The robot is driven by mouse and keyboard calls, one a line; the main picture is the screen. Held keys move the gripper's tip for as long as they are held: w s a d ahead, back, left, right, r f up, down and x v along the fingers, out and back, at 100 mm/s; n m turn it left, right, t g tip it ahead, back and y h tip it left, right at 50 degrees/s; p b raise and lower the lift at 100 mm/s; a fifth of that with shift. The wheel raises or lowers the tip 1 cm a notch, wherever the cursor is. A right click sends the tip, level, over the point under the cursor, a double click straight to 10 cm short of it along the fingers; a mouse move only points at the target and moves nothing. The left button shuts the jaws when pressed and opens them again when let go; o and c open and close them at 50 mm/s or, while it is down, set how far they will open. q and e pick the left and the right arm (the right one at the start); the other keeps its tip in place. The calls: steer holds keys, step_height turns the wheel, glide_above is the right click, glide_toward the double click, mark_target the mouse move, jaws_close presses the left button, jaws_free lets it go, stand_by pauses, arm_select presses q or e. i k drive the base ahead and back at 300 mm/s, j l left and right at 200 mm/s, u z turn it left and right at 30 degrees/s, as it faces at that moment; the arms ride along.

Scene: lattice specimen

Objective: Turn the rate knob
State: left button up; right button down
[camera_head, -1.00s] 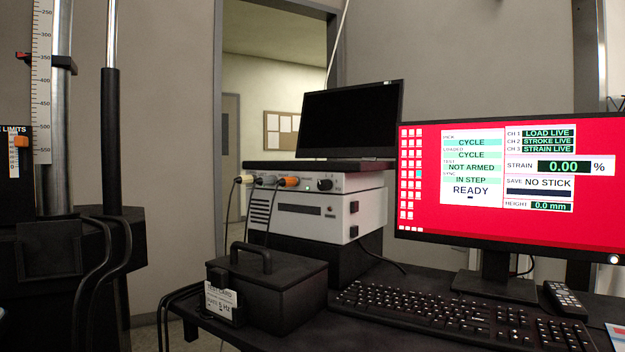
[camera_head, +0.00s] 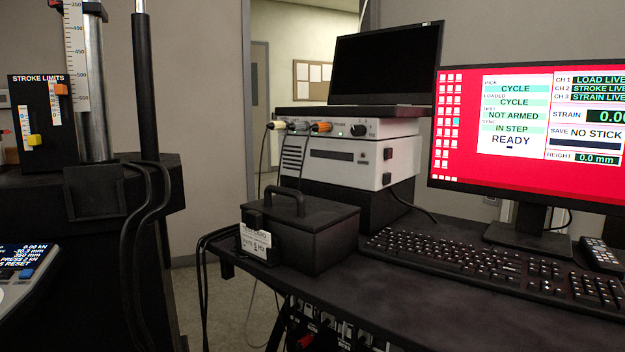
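A dark round knob (camera_head: 359,130) sits on the front panel of a white and grey instrument box (camera_head: 401,155), right of a row of plugged-in connectors. Its label is too small to read, so I cannot tell if it is the rate knob. A handheld control unit (camera_head: 22,272) with a lit display shows at the lower left, cut off by the picture's edge. No knob can be made out on its visible part. Neither of my grippers is in view.
A black handled case (camera_head: 322,232) with a card (camera_head: 255,241) stands on the dark desk (camera_head: 352,282), beside a keyboard (camera_head: 480,262) and monitor (camera_head: 535,95). A stroke limits panel (camera_head: 42,120) and a machine with thick cables (camera_head: 135,225) stand left. Floor shows between.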

mark_target(357, 130)
steer(key=j+u, duration=0.25)
steer(key=j, duration=1.75)
steer(key=k, duration=0.05)
